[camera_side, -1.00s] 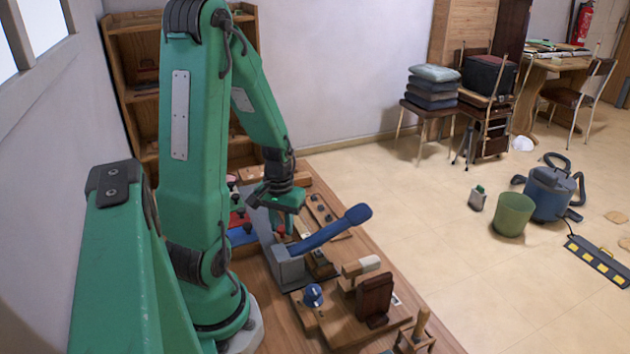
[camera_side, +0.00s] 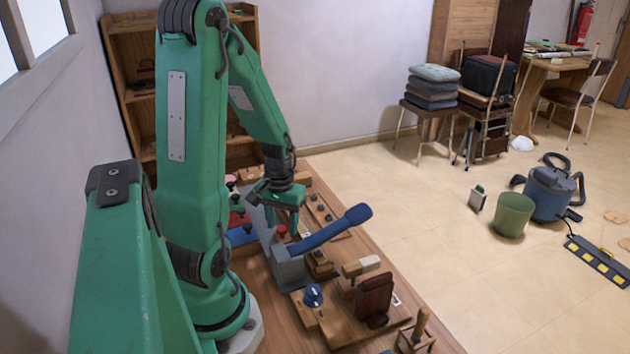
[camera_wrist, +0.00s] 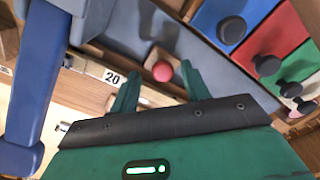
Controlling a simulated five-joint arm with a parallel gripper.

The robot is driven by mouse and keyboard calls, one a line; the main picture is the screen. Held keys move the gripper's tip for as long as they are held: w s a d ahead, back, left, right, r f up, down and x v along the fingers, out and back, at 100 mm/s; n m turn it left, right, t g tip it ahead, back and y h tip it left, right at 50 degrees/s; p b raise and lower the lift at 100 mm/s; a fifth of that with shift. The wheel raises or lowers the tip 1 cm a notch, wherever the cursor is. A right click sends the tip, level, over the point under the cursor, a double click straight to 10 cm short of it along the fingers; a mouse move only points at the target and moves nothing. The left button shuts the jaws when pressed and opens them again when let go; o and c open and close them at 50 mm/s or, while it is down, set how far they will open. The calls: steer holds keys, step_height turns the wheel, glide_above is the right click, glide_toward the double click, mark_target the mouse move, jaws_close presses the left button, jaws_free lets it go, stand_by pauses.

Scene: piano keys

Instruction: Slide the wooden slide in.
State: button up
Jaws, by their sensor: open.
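My gripper (camera_side: 285,218) is open and empty, low over the bench behind the blue lever. In the wrist view its two green fingers (camera_wrist: 158,88) point at a round red knob (camera_wrist: 162,71), which lies just beyond and between the fingertips. The knob (camera_side: 282,231) also shows in the side view, close under the fingers. Light wood shows beside the knob in the wrist view; I cannot tell whether it is the wooden slide. A wooden bar with a pale end (camera_side: 361,266) lies on the front fixture. What holds the knob is partly hidden by my gripper.
A blue lever (camera_side: 335,228) rises from a grey block close to my gripper and also shows in the wrist view (camera_wrist: 38,85). Blue, red and green drawers with dark knobs (camera_wrist: 267,65) sit at its upper right. A blue dial (camera_side: 313,295) and an upright brown block (camera_side: 374,298) stand in front.

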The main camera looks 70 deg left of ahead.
steer(key=shift+r, duration=3.5)
steer(key=w+d+r+m+t, duration=0.1)
steer(key=d+r+m, duration=0.3)
steer(key=d, duration=0.6)
steer(key=w+d+r+m+t, duration=0.1)
steer(key=d+r+m+t, duration=0.3)
steer(key=d+r, duration=0.5)
steer(key=shift+w+d+m+t, duration=0.15)
steer(key=shift+d+m+t, duration=0.15)
steer(key=shift+d+m, duration=0.15)
steer(key=shift+r, duration=0.1)
